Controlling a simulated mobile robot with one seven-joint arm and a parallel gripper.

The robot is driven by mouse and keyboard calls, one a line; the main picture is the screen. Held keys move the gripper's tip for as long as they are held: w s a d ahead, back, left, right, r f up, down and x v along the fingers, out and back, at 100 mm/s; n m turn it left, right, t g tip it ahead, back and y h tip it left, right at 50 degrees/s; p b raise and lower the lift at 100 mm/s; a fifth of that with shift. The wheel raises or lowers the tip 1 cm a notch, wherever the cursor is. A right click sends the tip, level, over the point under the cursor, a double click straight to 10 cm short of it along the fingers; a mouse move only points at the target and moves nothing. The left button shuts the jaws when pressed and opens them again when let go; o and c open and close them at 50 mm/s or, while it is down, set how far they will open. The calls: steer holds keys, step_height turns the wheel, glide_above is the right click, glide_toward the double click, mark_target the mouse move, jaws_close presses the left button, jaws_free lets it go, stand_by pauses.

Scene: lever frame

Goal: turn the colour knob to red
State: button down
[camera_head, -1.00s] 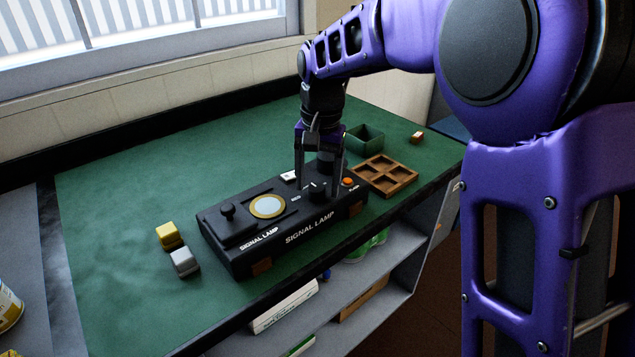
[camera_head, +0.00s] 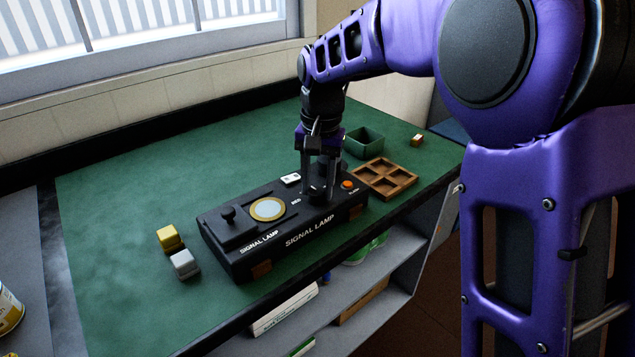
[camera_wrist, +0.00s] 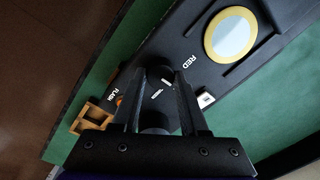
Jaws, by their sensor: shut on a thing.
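The black signal lamp box (camera_head: 285,225) lies on the green bench top. Its round lamp disc (camera_head: 268,208) is pale with a yellow ring, and also shows in the wrist view (camera_wrist: 230,35). My gripper (camera_head: 320,193) points down at the right part of the box, its fingers shut on the dark colour knob (camera_head: 317,188). The fingers hide much of the knob. In the wrist view white marks show between the fingers, and the "RED" label (camera_wrist: 187,61) is just beyond them. I cannot tell which way the knob points.
An orange button (camera_head: 347,184) and a white switch (camera_head: 290,179) are near my gripper. A wooden tray (camera_head: 385,190) and a green bin (camera_head: 363,141) stand to the right. Yellow (camera_head: 170,237) and grey (camera_head: 184,264) blocks lie left of the box. The bench behind is clear.

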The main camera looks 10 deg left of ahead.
mark_target(319, 188)
steer(key=n+p, duration=0.3)
steer(key=n, duration=0.2)
steer(key=shift+r+p, duration=0.15)
steer(key=shift+p, duration=0.2)
steer(key=n+p, duration=0.2)
steer(key=n, duration=0.2)
steer(key=shift+a, duration=0.1)
steer(key=shift+n, duration=0.3)
steer(key=shift+c, duration=2.2)
jaws_free()
step_height(319, 188, up, 17)
steer(key=p, duration=0.2)
steer(key=shift+w+d, duration=0.25)
